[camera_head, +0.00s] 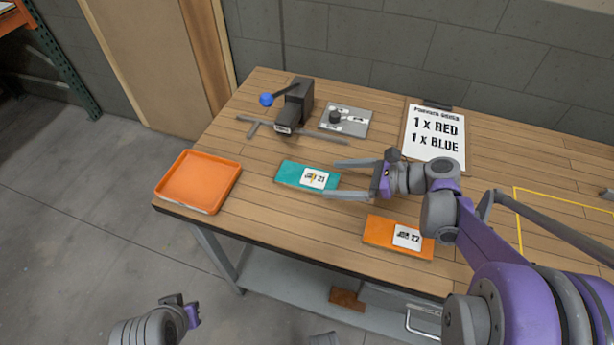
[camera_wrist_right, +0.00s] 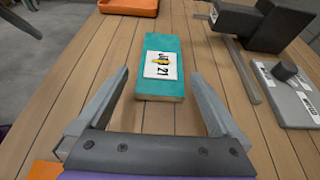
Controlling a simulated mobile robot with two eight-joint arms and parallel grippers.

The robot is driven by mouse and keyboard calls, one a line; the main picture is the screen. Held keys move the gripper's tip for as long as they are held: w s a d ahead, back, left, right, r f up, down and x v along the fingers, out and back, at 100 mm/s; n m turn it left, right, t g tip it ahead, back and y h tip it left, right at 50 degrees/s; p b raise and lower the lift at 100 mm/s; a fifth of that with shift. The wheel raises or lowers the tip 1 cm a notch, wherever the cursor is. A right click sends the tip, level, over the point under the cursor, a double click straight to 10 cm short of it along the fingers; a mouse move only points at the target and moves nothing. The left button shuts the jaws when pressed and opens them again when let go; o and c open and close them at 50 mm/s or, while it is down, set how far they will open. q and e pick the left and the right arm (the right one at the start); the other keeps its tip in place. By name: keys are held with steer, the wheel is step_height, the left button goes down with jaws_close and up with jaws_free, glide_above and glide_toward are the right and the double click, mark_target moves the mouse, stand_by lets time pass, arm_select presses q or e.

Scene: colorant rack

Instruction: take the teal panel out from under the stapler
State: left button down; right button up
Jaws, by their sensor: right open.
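The teal panel (camera_head: 289,172) lies flat on the wooden bench with a white "JOB 21" label. It is in front of the black stapler (camera_head: 298,99) with the blue-knobbed lever, clear of it, with bare bench between them. My right gripper (camera_head: 331,179) is open at the panel's right end, its fingers pointing along it. In the right wrist view the panel (camera_wrist_right: 151,93) has its near end between the spread fingers, with gaps on both sides. Whether the fingers are at panel height is unclear. My left gripper (camera_head: 190,313) is low at the left, off the bench; its jaws are unclear.
An orange tray (camera_head: 160,192) sits at the bench's left corner. An orange panel (camera_head: 380,232) labelled "JOB 22" lies near the front edge. A grey plate with a black knob (camera_head: 356,124) and a "1 x RED, 1 x BLUE" clipboard (camera_head: 435,154) are behind. Bench between tray and teal panel is clear.

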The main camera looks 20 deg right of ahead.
mark_target(315, 178)
steer(key=x, duration=0.6)
steer(key=shift+w+f, duration=0.1)
steer(key=shift+d, duration=0.1)
steer(key=c, duration=1.3)
